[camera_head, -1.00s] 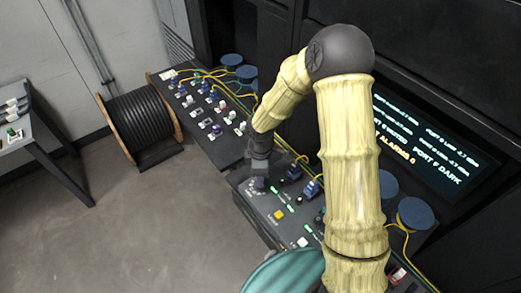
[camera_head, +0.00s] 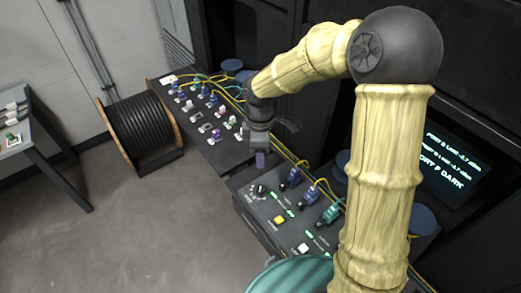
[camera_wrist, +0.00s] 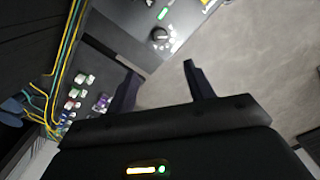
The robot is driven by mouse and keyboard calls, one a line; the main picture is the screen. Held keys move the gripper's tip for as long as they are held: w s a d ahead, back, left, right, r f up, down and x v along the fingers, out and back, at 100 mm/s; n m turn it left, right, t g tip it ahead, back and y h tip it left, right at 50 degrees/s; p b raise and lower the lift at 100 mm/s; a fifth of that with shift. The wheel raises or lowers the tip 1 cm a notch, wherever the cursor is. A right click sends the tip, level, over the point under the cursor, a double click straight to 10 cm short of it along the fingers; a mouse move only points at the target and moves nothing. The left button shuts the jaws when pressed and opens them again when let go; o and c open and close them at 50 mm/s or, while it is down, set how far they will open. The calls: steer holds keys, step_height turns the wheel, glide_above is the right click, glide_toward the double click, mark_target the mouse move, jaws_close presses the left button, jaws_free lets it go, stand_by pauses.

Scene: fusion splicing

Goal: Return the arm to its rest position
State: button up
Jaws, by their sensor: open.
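My arm, in bamboo-like yellow segments with a dark round elbow, fills the right of the head view. My gripper (camera_head: 261,158) hangs from its far end, above the gap between the panel of connectors and the nearer control panel. In the wrist view my gripper (camera_wrist: 160,88) shows two dark fingers spread apart. Nothing is between them but floor and the panel edge. The gripper touches nothing that I can see.
The nearer control panel (camera_head: 262,212) carries a black knob (camera_head: 259,191), a yellow button (camera_head: 280,220) and blue and green plugs. The connector panel (camera_head: 189,124) lies behind left. A cable spool (camera_head: 142,127) stands on the floor. A lit screen (camera_head: 447,160) is at right. Open floor (camera_head: 150,225) lies left.

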steer(key=s+d+r+m+t, duration=0.1)
steer(key=s+d+m+t, duration=0.1)
steer(key=s+d+m, duration=1)
steer(key=d+m, duration=0.1)
steer(key=m, duration=0.4)
steer(key=shift+s+r+t, duration=0.25)
steer(key=shift+r+t, duration=0.05)
steer(key=shift+r, duration=0.05)
